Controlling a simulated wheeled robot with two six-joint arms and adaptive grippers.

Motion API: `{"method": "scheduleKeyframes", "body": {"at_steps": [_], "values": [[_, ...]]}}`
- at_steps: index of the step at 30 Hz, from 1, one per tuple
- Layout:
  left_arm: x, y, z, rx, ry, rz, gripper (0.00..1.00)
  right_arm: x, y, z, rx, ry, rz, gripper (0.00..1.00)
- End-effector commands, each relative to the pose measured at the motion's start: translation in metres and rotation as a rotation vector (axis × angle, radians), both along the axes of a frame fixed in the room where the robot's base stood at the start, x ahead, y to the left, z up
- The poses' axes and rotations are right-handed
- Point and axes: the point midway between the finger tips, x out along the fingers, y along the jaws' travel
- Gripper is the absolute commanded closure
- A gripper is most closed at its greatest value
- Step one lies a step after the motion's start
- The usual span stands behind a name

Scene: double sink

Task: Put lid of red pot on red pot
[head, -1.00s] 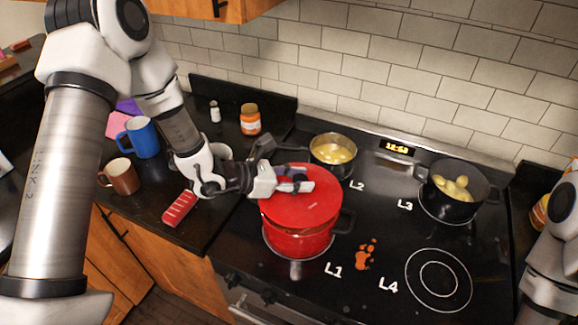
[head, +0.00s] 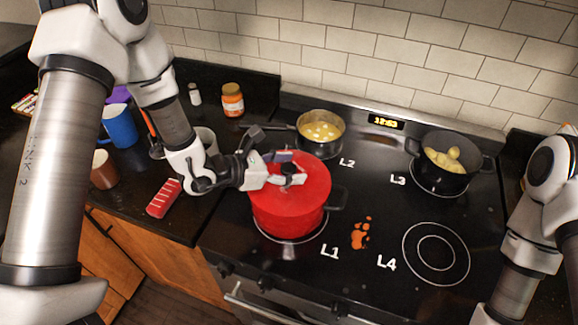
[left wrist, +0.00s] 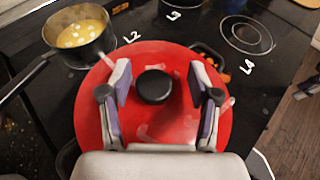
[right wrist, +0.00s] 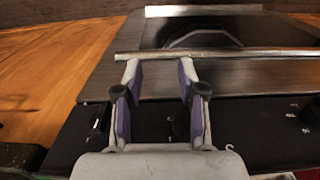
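The red pot (head: 288,218) stands on burner L1 at the front left of the stove. Its red lid (head: 316,179) lies on top and looks level, covering the opening; it also fills the middle of the left wrist view (left wrist: 160,55). My left gripper (head: 290,174) is over the lid. In the left wrist view its fingers (left wrist: 160,90) are spread apart on both sides of the lid's black knob (left wrist: 154,87), with gaps to it. My right gripper (right wrist: 158,90) is open and empty, facing the oven front; the head view does not show its fingers.
A small pot of yellow food (head: 320,132) stands on L2 and a dark pot (head: 443,160) on L3. Burner L4 (head: 436,254) is clear. An orange spill (head: 361,233) lies beside the red pot. Mugs, a jar (head: 232,100) and a red object (head: 163,198) are on the left counter.

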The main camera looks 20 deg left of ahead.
Motion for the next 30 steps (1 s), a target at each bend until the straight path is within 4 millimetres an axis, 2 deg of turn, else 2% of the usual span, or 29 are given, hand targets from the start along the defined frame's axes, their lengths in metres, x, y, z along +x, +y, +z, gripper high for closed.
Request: {"method": "scheduleKeyframes", "body": {"at_steps": [4, 8, 15, 24, 30], "values": [[-0.001, 0.002, 0.001, -0.001, 0.000, 0.001, 0.38, 0.000, 0.000, -0.001, 0.000, 0.000, 0.000, 0.60], [-0.009, 0.013, 0.006, -0.004, 0.000, 0.007, 0.38, 0.000, 0.000, -0.006, 0.000, 0.000, 0.000, 0.60], [-0.039, 0.043, 0.024, -0.010, -0.004, 0.005, 0.38, 0.000, 0.000, -0.015, 0.000, 0.000, 0.000, 0.60], [-0.065, 0.074, 0.044, -0.005, -0.002, 0.010, 0.38, 0.000, 0.000, -0.008, 0.000, 0.000, 0.000, 0.60], [-0.075, 0.081, 0.047, -0.003, 0.000, 0.000, 0.38, 0.000, 0.000, -0.006, 0.000, 0.000, 0.000, 0.60]]}}
